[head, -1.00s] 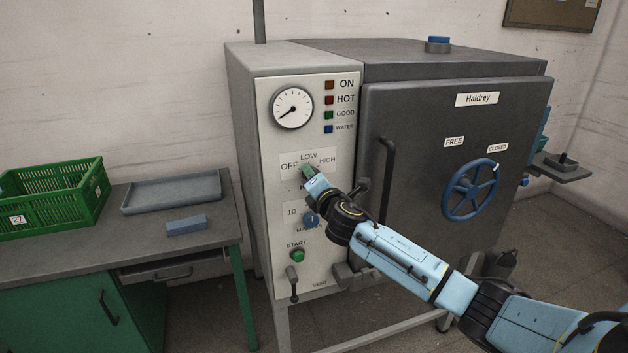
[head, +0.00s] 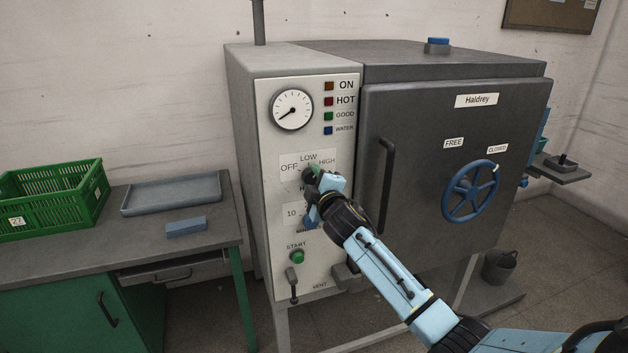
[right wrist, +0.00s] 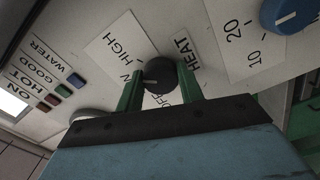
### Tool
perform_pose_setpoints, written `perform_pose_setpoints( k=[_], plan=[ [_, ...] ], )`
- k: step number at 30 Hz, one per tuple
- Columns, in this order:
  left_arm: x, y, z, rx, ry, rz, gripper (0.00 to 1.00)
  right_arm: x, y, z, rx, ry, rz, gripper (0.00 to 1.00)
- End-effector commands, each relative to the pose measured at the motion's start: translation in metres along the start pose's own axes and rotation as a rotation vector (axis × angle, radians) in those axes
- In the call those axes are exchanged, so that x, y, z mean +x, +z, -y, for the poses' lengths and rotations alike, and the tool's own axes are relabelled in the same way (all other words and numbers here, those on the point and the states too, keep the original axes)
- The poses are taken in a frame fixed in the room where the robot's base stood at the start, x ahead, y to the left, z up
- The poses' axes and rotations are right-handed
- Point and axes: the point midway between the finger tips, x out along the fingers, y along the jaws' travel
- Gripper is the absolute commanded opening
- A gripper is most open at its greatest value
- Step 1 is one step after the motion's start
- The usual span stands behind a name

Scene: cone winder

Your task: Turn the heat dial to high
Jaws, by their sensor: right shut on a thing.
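The heat dial (right wrist: 160,75) is a dark round knob with a white pointer line, on the pale control panel (head: 275,160). In the right wrist view its line points left, toward the partly hidden LOW label; HIGH (right wrist: 124,46) is above it and OFF below. In the head view HIGH (head: 327,162) is to the dial's right. My right gripper (right wrist: 158,84) is shut on the dial, one green finger on each side. In the head view my right gripper (head: 311,172) covers most of the dial. My left gripper is out of view.
Below the dial are a blue minutes knob (right wrist: 290,14), a green start button (head: 297,257) and a vent lever (head: 292,286). The door handle (head: 387,185) stands out to the right, near my right arm. A table with a green crate (head: 55,200) is at left.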

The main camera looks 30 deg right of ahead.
Motion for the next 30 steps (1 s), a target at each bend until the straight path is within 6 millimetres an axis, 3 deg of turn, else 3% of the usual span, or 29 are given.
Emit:
perform_pose_setpoints(
  k=[15,30],
  plan=[
    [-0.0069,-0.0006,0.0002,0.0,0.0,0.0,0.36,0.0001,-0.0001,0.0008,0.358,0.0,0.001,0.14],
    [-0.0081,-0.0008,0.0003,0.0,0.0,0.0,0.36,0.0002,0.0004,0.0011,0.434,0.0,0.001,0.14]
  ],
)
